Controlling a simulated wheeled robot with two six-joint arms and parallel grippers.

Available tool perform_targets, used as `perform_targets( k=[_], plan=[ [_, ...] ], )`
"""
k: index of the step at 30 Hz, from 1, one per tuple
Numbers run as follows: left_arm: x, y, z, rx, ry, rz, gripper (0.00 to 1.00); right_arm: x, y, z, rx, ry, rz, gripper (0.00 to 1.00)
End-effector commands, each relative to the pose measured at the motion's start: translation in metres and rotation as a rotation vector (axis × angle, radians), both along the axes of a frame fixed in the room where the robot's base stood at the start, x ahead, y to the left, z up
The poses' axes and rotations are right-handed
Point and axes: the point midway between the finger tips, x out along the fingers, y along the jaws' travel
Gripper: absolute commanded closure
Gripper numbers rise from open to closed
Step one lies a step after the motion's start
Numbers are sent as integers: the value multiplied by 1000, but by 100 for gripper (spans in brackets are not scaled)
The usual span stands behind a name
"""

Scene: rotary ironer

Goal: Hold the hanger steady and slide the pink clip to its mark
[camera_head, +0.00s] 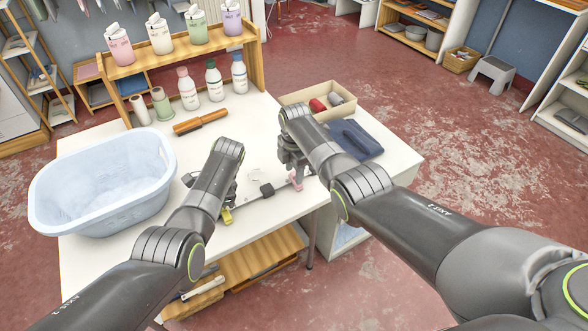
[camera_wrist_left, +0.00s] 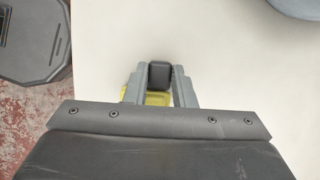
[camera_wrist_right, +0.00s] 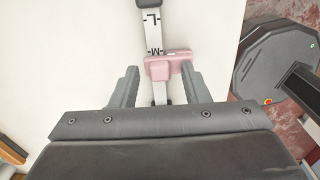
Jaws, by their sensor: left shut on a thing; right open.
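The hanger (camera_head: 250,199) lies near the front edge of the white table as a thin grey bar with a black block (camera_head: 267,190) at its middle. My left gripper (camera_head: 228,204) is shut on a dark block (camera_wrist_left: 159,75) at the hanger's left part, with a yellow clip (camera_wrist_left: 145,97) showing beside and below it. The pink clip (camera_wrist_right: 168,66) sits around the bar's right part, just short of the letter M; the letter L is farther along. My right gripper (camera_wrist_right: 160,84) is open, its fingers on either side of the bar, the clip at their tips.
A light blue laundry basket (camera_head: 50,195) stands left on the table (camera_head: 90,265). Behind are several bottles (camera_head: 188,92), an orange-brown bar (camera_head: 200,121) and a wooden shelf (camera_head: 190,55). A beige box (camera_head: 318,92) and folded blue cloth (camera_head: 356,140) lie beyond my right gripper.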

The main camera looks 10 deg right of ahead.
Motion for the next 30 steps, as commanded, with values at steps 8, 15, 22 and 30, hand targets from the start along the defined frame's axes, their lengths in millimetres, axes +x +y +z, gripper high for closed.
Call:
perform_targets(
  k=[8,15,22,30],
  plan=[
    [0,0,-1,0,1,0,100,0,0,0,0,-1,0,65],
    [-1,0,-1,0,1,0,100,0,0,0,0,0,0,96],
    [-1,0,-1,0,1,0,100,0,0,0,0,0,0,100],
    [0,0,-1,0,1,-1,100,9,-28,0,-3,1,-1,100]
  ],
)
